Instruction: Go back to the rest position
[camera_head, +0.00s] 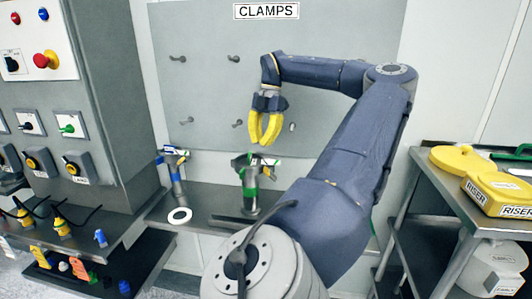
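A second tool with blue bands (175,172) stands on the shelf (210,197) beside a white ring (180,215). A control cabinet (110,90) with an emergency button (46,60) is at left. A table at right holds yellow riser blocks (492,190) and a yellow disc (460,159).

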